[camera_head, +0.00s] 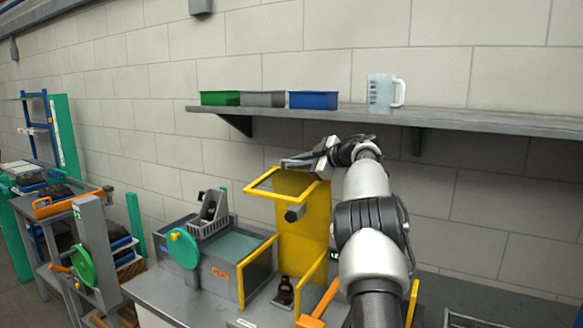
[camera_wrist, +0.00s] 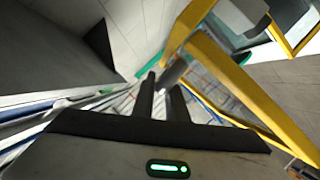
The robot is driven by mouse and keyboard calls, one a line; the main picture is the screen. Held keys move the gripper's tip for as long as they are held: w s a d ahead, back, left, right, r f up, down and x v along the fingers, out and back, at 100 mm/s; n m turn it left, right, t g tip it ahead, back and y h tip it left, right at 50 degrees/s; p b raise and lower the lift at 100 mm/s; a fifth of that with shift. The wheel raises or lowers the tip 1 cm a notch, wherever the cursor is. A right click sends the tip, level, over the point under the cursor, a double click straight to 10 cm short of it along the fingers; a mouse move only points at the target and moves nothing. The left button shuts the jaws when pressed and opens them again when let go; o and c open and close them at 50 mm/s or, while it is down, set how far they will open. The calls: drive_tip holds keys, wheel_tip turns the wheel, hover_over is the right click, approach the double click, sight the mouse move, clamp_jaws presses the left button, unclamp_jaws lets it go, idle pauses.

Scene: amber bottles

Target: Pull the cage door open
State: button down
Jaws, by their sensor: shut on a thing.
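The cage (camera_head: 303,225) is yellow, with a tall back panel and low side frames. Its door (camera_head: 262,182) is a yellow-edged frame that stands raised and tilted at the top, jutting out to the left. An amber bottle (camera_head: 285,291) stands upright inside at the bottom. My gripper (camera_head: 300,163) is at the raised door's upper edge. In the wrist view my gripper (camera_wrist: 165,88) is shut on a short grey handle (camera_wrist: 174,72) beside the door's yellow bar (camera_wrist: 235,85). The fingers hide part of the handle.
A shelf (camera_head: 450,119) above holds green, grey and blue bins and a clear jug (camera_head: 381,94). Left of the cage is a grey machine with a green disc (camera_head: 183,249). An orange lever (camera_head: 317,306) stands at the cage front.

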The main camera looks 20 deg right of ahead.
drive_tip(key=shift+w+d+r, duration=0.1)
drive_tip(key=shift+w+d, duration=0.2)
drive_tip(key=shift+d, duration=0.15)
drive_tip(key=c, duration=1.8)
unclamp_jaws()
drive_tip(key=shift+o, duration=0.2)
drive_tip(key=shift+s+d+r+b, duration=0.1)
drive_tip(key=shift+s+d+b, duration=0.15)
drive_tip(key=shift+s+b, duration=0.15)
drive_tip(key=b+v, duration=0.3)
drive_tip(key=v, duration=1.3)
drive_tip(key=shift+s, duration=0.15)
drive_tip(key=shift+r, duration=0.15)
